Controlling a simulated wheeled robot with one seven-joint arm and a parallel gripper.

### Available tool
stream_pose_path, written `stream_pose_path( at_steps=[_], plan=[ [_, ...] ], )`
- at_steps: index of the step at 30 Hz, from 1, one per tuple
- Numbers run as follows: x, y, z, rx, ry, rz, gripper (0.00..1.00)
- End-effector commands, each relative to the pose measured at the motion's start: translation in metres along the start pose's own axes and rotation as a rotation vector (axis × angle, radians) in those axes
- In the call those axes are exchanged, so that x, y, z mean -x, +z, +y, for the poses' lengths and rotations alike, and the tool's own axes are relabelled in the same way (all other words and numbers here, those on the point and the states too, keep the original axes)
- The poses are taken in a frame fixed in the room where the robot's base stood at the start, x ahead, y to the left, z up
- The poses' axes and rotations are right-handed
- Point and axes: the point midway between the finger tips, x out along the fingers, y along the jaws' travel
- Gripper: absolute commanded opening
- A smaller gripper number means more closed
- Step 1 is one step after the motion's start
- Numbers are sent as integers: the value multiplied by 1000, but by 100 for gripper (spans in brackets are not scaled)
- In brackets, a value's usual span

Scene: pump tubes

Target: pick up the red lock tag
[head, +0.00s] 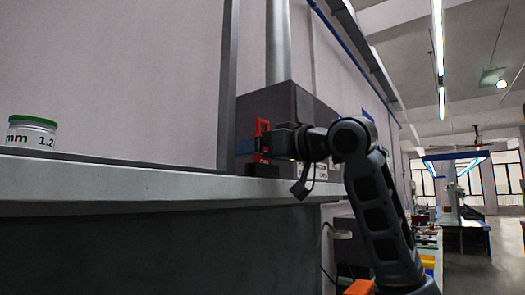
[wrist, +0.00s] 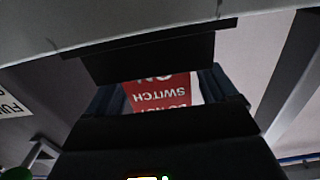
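The red lock tag (head: 262,128) stands upright at the front of a dark grey box, just above the grey ledge, in the head view. My gripper (head: 264,146) is at the tag, reaching in from the right and covering part of it. In the wrist view the tag (wrist: 160,93) shows upside-down white lettering, with "SWITCH" readable, between the two dark blue fingers of my gripper (wrist: 162,92). The fingers stand wide apart, one at each side edge of the tag. Whether they press on it cannot be made out.
The dark grey box (head: 298,105) stands on the ledge (head: 120,182), with a pipe (head: 278,45) rising from it. The ledge between jar and box is clear. A dark bar crosses the wrist view above the tag.

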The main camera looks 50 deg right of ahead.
Motion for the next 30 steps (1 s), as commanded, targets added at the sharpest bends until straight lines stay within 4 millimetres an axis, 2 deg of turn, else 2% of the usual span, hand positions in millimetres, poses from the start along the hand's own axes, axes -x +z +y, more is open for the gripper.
stream_pose_path(
  at_steps=[2,16,25,30],
  plan=[
    [0,0,0,0,0,0,78],
    [0,0,0,0,0,0,33],
    [0,-2,0,0,0,1,32],
    [0,-13,0,2,0,1,32]
  ],
)
